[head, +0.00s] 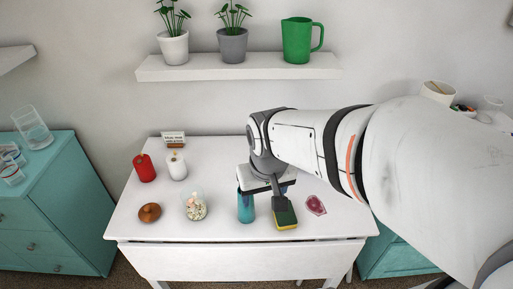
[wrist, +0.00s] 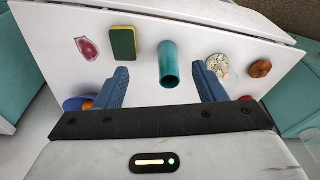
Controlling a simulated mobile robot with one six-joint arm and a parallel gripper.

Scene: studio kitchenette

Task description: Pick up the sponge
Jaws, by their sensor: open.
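The sponge (head: 286,220), yellow with a dark green top, lies on the white table near its front edge. In the wrist view the sponge (wrist: 123,42) is whole, just beyond the tip of the left blue finger and outside the gap between the fingers. My gripper (head: 264,192) is above the table, behind and to the left of the sponge, and partly covers it in the head view. In the wrist view my gripper (wrist: 160,67) has its fingers wide apart with nothing held. A teal cylinder (wrist: 168,68) shows in line with the gap.
The teal cylinder (head: 246,209) stands left of the sponge. A pink meat-like piece (head: 316,205) lies to its right. A glass bowl (head: 195,207), brown lid-like object (head: 150,212), red candle (head: 144,168) and white candle (head: 176,166) are farther left. A shelf (head: 238,67) is above.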

